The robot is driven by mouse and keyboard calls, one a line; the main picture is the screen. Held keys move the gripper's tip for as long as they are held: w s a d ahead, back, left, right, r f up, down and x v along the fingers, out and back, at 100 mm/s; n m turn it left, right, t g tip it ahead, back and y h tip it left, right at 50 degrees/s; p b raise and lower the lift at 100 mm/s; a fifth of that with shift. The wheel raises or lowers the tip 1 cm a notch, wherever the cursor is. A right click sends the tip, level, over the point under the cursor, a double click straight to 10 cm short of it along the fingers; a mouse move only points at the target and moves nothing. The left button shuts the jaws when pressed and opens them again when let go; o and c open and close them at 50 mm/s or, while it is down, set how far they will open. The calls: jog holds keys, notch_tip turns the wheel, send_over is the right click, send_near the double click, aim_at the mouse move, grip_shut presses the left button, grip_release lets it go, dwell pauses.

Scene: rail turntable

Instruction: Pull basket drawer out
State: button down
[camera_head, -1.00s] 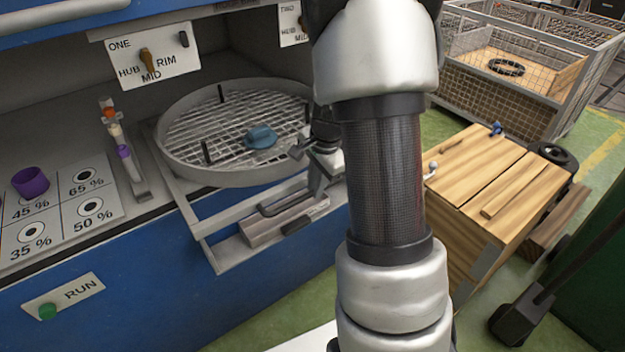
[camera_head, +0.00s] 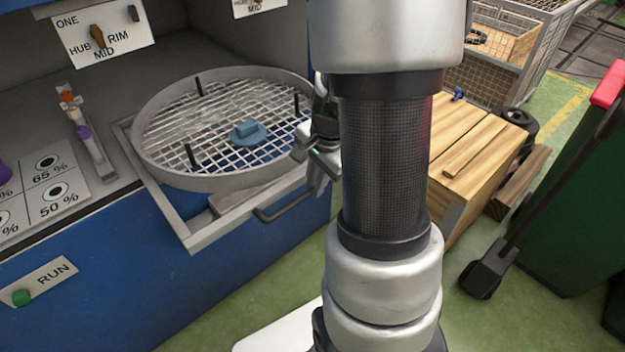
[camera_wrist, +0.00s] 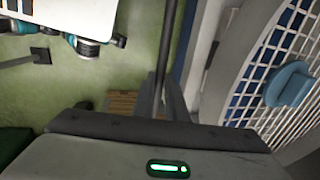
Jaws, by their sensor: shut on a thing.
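A round grey mesh basket (camera_head: 215,181) sits on the grey drawer frame (camera_head: 200,236), which juts from the blue machine. A blue knobbed piece (camera_head: 248,135) lies on the mesh; it also shows in the wrist view (camera_wrist: 290,86). A dark bar handle (camera_head: 278,213) is at the drawer's front. My gripper (camera_head: 316,170) is at the handle's right end, partly hidden by my arm. In the wrist view, a dark bar (camera_wrist: 168,45) runs up from between my gripper's fingers (camera_wrist: 164,88), which are shut on it.
Percentage pads (camera_head: 58,190) and a RUN button (camera_head: 22,297) are on the machine at left. A wooden crate (camera_head: 480,150), a wire cage (camera_head: 500,80) and a green bin (camera_head: 590,210) stand at right. Green floor (camera_head: 225,320) is open below the drawer.

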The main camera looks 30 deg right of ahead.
jog(key=c, duration=1.8)
grip_release()
jog(key=shift+o, duration=0.2)
jog(key=s+r+p, duration=0.3)
jog(key=r+p, duration=0.2)
jog(key=r, duration=1.2)
jog(key=shift+s+d, duration=0.2)
jog(key=shift+d, duration=0.1)
jog(key=s+a+r+n+t, duration=0.2)
jog(key=s+a+r+n, duration=0.25)
jog(key=a+n, duration=0.35)
jog(key=s+a+r+n+t, duration=0.2)
jog(key=s+a+r+n, duration=0.2)
jog(key=a+r+n, duration=0.3)
notch_tip(320, 180, up, 12)
jog(key=p, duration=1.4)
jog(key=shift+a+f+n+g, duration=0.15)
jog(key=shift+a+n+g, duration=0.15)
jog(key=shift+a+n, duration=0.1)
